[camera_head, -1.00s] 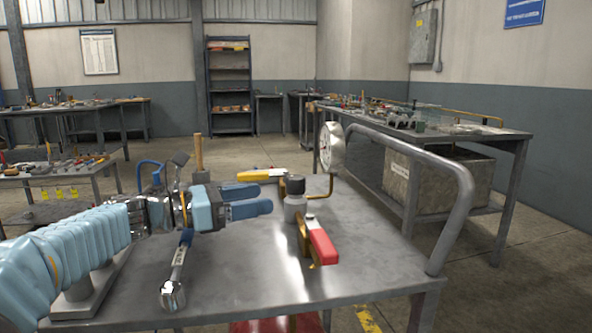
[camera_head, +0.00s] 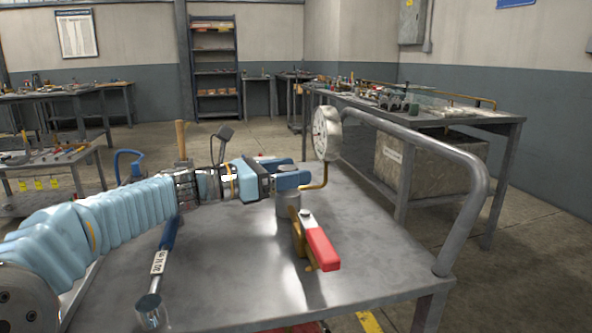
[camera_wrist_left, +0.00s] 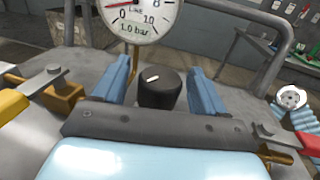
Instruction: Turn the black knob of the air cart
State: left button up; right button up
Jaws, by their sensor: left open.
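The black knob (camera_wrist_left: 158,88), with a white mark on its top, stands between the two blue fingers of my left gripper (camera_wrist_left: 160,85) in the left wrist view. The fingers are open, one on each side, with a gap visible on both sides. My right gripper is not in view.
A pressure gauge (camera_head: 326,134) rises behind the knob on a brass pipe. A red-handled valve (camera_head: 320,247) stands in front. A wrench (camera_head: 163,260) lies on the cart's left side. A bent grey handrail (camera_head: 455,170) bounds the right side.

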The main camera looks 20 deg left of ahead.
pick_arm(q)
jog(key=shift+x, duration=0.95)
jog(key=c, duration=1)
jog(key=shift+o, duration=0.2)
jog(key=m+g+h+p, duration=0.1)
jog(key=p, duration=0.1)
jog(key=m+g+h+p, duration=0.1)
jog(key=g+p, duration=0.1)
jog(key=p, duration=0.1)
jog(key=m+g+h+p, duration=0.2)
jog(key=p, duration=0.1)
jog(key=shift+s+d+r, duration=0.2)
jog(key=shift+r, duration=0.2)
jog(key=shift+s+f+m+g+h+p, duration=0.1)
jog(key=shift+f+m+g+h+p, duration=0.2)
jog(key=shift+m+g+p, duration=0.15)
jog(key=shift+f, duration=0.1)
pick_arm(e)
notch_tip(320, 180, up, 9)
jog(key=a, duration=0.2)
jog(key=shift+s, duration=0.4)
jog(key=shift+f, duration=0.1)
pick_arm(q)
jog(key=o, duration=1)
jog(key=shift+c, duration=0.2)
